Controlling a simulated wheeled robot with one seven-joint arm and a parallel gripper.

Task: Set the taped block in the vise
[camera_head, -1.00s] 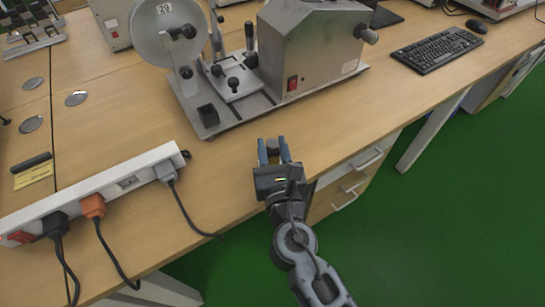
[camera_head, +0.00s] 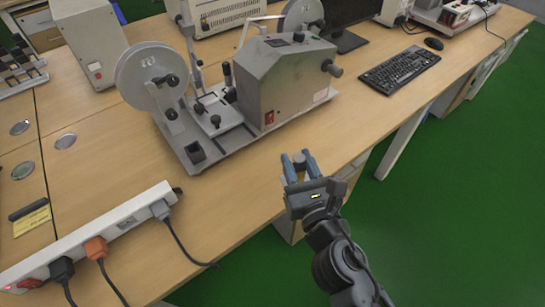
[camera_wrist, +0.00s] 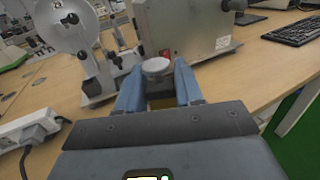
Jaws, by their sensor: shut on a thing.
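My gripper (camera_head: 298,158) is shut on a small block (camera_head: 299,162) with a round grey top and a yellowish band below, which I take to be the taped block. In the wrist view the grey top of the block (camera_wrist: 156,67) shows between the two blue fingers. I hold it above the front edge of the table, to the right of the machine's near corner and apart from it. Nothing in view is clearly a vise. The grey machine (camera_head: 285,85) has a small clamp-like fitting (camera_head: 213,118) and a dark square socket (camera_head: 195,152) on its base plate.
The wooden table (camera_head: 110,170) is clear in front of the machine. A white power strip (camera_head: 90,238) with plugged cables lies at the left. A reel (camera_head: 150,72) stands on the machine's left. A keyboard (camera_head: 400,70) and mouse (camera_head: 433,44) lie at the right.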

